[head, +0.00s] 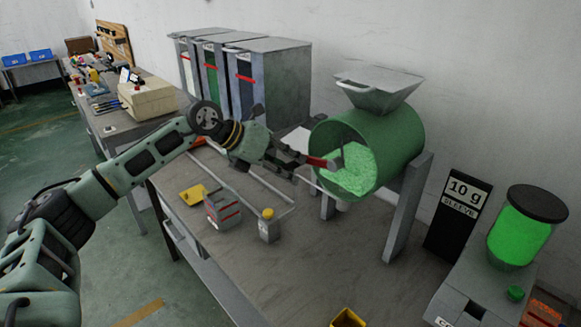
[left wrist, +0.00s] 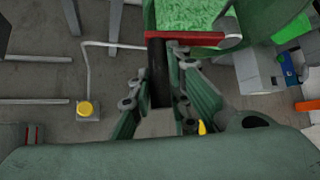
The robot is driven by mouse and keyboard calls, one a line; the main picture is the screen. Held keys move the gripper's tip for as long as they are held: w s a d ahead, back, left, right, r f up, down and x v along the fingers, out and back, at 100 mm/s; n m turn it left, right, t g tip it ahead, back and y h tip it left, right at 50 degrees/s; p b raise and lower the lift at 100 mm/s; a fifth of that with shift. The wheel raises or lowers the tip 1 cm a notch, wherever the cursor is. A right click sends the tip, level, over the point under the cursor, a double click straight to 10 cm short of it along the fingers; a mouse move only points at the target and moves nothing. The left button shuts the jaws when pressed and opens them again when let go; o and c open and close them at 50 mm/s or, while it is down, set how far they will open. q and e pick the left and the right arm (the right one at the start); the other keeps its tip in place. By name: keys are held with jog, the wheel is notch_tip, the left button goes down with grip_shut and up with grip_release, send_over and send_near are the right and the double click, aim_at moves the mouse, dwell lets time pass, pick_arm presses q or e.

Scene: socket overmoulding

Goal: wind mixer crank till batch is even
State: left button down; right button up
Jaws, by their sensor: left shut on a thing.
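The mixer is a green drum (head: 402,138) on grey legs with a grey hopper on top. Its open front shows a bright green, speckled batch (head: 352,172), which also shows in the left wrist view (left wrist: 180,15); I see no clearly different patch in it. The red crank arm (head: 318,161) lies across the drum's front, also seen in the left wrist view (left wrist: 200,38). My left gripper (head: 291,160) is shut on the black crank handle (left wrist: 158,70), its fingers on either side. The handle is mostly hidden in the head view. My right gripper is out of view.
A black "10 g" sign (head: 458,215) and green jar (head: 519,235) stand right.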

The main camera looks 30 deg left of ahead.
pick_arm(q)
jog(key=shift+w+a+r, duration=0.15)
jog(key=shift+r, duration=0.4)
jog(key=shift+r, duration=0.15)
jog(key=c, duration=1.9)
grip_release()
jog(key=shift+o, duration=1.3)
jog(key=v, duration=1.2)
